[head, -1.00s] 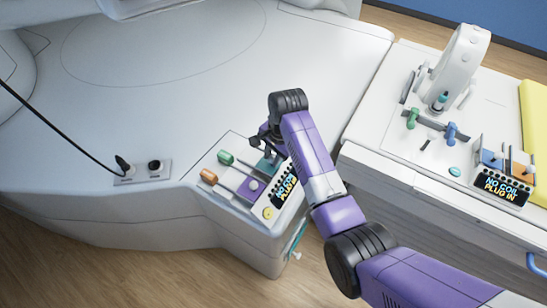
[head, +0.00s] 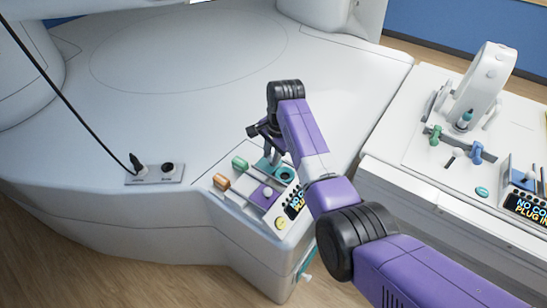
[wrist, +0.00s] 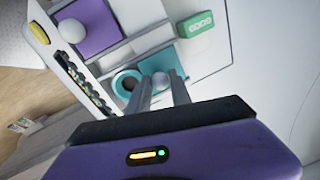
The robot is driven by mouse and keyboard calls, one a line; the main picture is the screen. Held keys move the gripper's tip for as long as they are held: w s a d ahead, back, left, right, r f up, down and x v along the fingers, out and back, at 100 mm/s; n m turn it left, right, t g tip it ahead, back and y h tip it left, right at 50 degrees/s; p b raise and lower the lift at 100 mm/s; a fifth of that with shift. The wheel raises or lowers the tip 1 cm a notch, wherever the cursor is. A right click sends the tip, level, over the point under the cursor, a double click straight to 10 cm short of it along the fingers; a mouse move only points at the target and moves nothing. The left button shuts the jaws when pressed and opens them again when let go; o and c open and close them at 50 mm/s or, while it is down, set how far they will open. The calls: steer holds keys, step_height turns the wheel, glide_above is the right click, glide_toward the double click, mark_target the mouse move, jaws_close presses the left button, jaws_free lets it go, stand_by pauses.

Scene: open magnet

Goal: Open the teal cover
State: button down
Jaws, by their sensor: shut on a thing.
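The teal cover (wrist: 157,65) is a flat square with a white ball knob (wrist: 172,77) on the control panel. My gripper (wrist: 163,84) is shut on the knob, with one finger on each side. A teal ring with a dark round opening (wrist: 125,83) shows beside the cover in the wrist view. In the head view my gripper (head: 270,149) reaches down to the panel, and the teal ring (head: 283,173) shows just right of the fingers. My fingers and arm partly hide the cover there.
A purple cover (head: 264,195) with its own white knob sits beside the teal one. A display (head: 295,205) is partly behind my arm. A second cart (head: 395,150) stands at right.

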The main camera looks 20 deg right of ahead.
mark_target(275, 168)
steer(key=shift+f, duration=0.1)
steer(key=c, duration=1.2)
jaws_free()
steer(key=shift+w, duration=0.1)
steer(key=shift+s+d+r+b, duration=0.1)
steer(key=shift+s+r, duration=0.15)
steer(key=shift+r, duration=1.05)
steer(key=shift+s+d+r+b, duration=0.1)
steer(key=shift+s+r+b, duration=0.1)
steer(key=shift+r, duration=1.1)
steer(key=shift+s+d+r+b, duration=0.1)
steer(key=shift+s+r, duration=0.15)
steer(key=shift+r, duration=1.05)
